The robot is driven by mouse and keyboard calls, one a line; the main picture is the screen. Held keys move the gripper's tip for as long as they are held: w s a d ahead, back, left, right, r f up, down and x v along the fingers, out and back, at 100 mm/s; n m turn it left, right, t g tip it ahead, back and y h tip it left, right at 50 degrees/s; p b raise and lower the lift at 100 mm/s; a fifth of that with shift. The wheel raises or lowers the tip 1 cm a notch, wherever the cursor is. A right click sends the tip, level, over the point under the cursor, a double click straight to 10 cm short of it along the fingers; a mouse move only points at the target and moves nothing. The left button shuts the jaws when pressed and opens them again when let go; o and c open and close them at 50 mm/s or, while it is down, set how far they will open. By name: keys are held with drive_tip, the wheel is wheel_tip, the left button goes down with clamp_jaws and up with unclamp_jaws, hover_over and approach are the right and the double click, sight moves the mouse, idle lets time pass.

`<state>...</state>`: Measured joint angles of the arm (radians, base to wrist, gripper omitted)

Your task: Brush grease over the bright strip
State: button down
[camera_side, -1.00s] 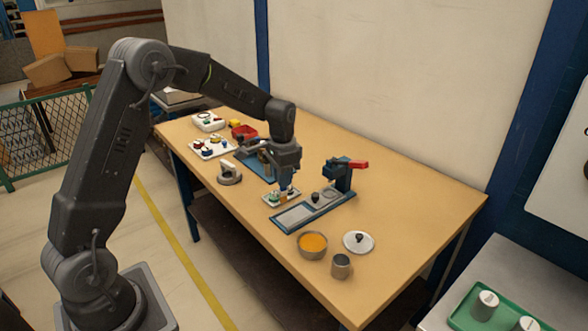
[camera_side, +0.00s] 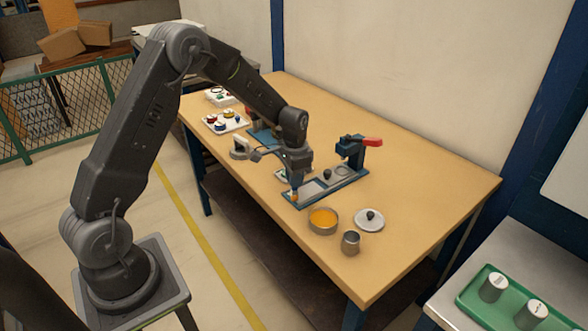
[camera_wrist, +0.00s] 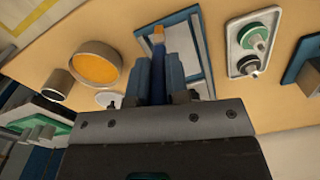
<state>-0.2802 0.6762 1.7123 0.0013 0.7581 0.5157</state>
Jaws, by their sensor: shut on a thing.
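My gripper (camera_side: 296,180) is shut on a slim blue-handled brush (camera_wrist: 158,60) with an orange tip, pointing down. In the side view the tip is at the left end of a blue-edged fixture (camera_side: 342,185). The bright strip (camera_side: 309,188) appears to be the pale grey plate in this fixture. In the wrist view the tip is over or at the fixture's edge beside the plate (camera_wrist: 184,45); contact cannot be told. An orange-filled bowl (camera_side: 323,219), apparently the grease, stands near the front edge and also shows in the wrist view (camera_wrist: 95,63).
A round lid (camera_side: 369,220) and a metal cup (camera_side: 351,243) stand near the bowl. A small tray (camera_wrist: 252,42) with green-based parts is beside the fixture. The table's right side is clear.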

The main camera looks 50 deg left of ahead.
drive_tip(key=shift+w+f, duration=0.1)
drive_tip(key=shift+w, duration=5.05)
drive_tip(key=shift+s+a, duration=0.15)
drive_tip(key=shift+a, duration=0.3)
drive_tip(key=shift+s, duration=4.9)
drive_tip(key=shift+s+a, duration=0.15)
drive_tip(key=shift+s, duration=0.05)
drive_tip(key=shift+w+a, duration=0.3)
drive_tip(key=shift+w, duration=4.75)
drive_tip(key=shift+w+r, duration=0.15)
drive_tip(key=shift+r, duration=0.1)
wheel_tip(320, 180, up, 8)
drive_tip(key=shift+f, duration=0.2)
